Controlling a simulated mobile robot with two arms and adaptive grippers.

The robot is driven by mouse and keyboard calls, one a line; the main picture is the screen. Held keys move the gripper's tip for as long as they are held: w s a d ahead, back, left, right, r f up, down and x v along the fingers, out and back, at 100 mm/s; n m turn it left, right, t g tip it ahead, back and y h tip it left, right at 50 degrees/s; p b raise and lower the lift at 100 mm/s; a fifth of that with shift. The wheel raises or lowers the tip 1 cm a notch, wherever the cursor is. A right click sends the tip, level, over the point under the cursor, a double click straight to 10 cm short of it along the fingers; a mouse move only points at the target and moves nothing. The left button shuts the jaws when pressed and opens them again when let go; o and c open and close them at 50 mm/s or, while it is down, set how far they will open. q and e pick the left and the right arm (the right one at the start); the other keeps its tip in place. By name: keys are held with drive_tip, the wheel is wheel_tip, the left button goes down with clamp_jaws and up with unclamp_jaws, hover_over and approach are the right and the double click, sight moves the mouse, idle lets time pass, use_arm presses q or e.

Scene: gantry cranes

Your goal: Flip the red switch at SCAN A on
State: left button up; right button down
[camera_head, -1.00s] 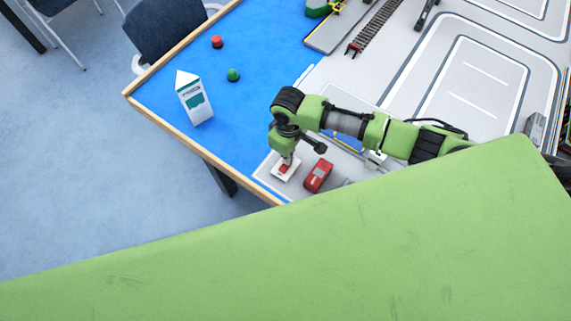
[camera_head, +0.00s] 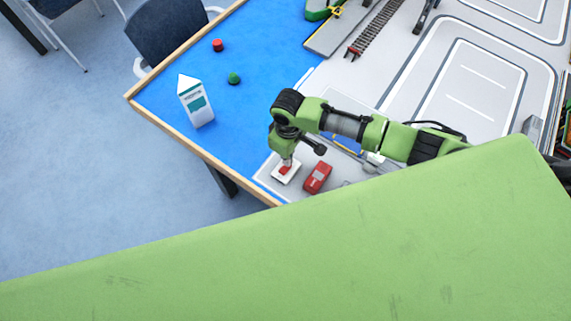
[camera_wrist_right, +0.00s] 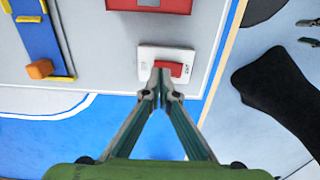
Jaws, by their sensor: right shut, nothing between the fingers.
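The red switch (camera_wrist_right: 170,68) sits on a white plate (camera_wrist_right: 187,59) near the table's corner. It also shows in the head view as a small red rocker (camera_head: 285,170) on its white plate (camera_head: 290,178). My right gripper (camera_wrist_right: 163,72) is shut and empty, with its fingertips at the left part of the red rocker in the wrist view. They seem to touch or nearly touch it; I cannot tell which. The fingertips cover part of the rocker. My left gripper is not in view.
A red box-like object (camera_head: 318,177) stands right beside the switch plate. A milk carton (camera_head: 196,102), a red piece (camera_head: 218,45) and a green piece (camera_head: 234,78) stand on the blue area. An orange block (camera_wrist_right: 39,69) lies on a blue strip. A large green surface blocks the lower head view.

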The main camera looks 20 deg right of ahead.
drive_tip(key=shift+r+p, duration=1.6)
drive_tip(key=shift+r, duration=0.15)
drive_tip(key=shift+r+p, duration=0.7)
drive_tip(key=shift+r, duration=0.15)
drive_tip(key=shift+f, duration=0.1)
